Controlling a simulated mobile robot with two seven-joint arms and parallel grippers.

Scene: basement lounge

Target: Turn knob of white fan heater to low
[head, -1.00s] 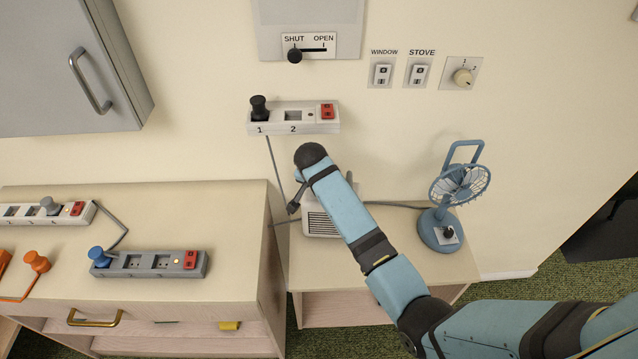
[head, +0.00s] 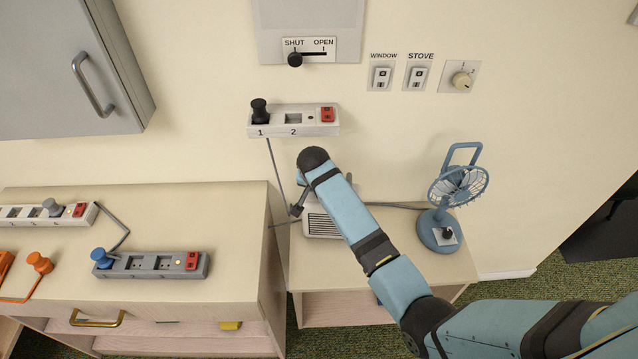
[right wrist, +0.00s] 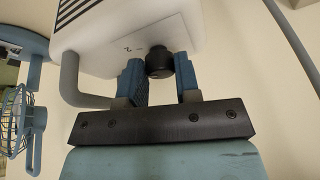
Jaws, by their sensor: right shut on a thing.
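The white fan heater (head: 321,226) stands on the low wooden table, mostly behind my right arm in the head view. In the right wrist view the heater (right wrist: 98,42) shows its white case and part of a dark grille. Its black knob (right wrist: 159,60) sits on a pale plate with a "2" beside it; the other markings are too small or covered to read. My right gripper (right wrist: 158,75) is shut on the knob, one blue finger on each side. In the head view the knob is hidden and only part of the gripper (head: 298,208) shows. My left gripper is not in view.
A blue desk fan (head: 440,230) stands on the low table (head: 400,270), right of the heater. A white power strip (head: 275,119) is on the wall above. A wooden cabinet (head: 220,210) with a grey power strip (head: 155,265) stands to the left.

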